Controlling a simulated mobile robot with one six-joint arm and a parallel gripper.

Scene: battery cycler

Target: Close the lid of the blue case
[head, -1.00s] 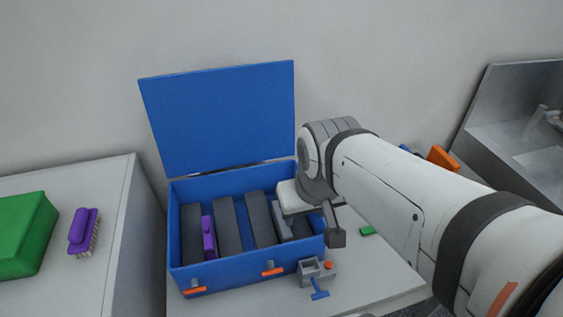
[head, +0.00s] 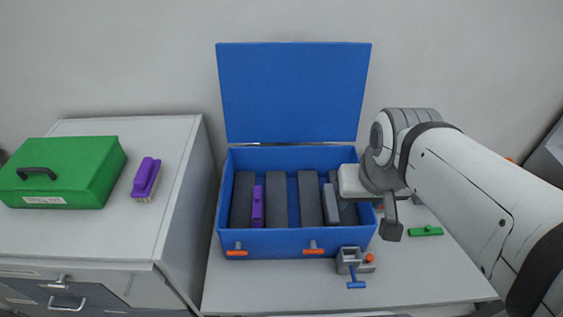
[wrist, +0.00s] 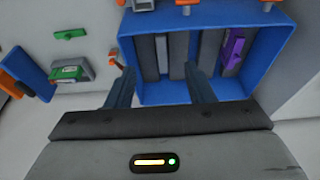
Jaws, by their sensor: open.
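The blue case (head: 290,242) stands on the white worktop with its lid (head: 293,92) raised upright at the back, near the wall. Inside it are several dark slabs (head: 277,200) and a purple piece (head: 257,206). Two orange latches (head: 313,249) hang on its front. The lid does not show in the wrist view.
A green piece (head: 426,231) lies farther right. On the left cabinet are a green box (head: 75,170) and a purple brush (head: 146,180). The wall stands behind the lid.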

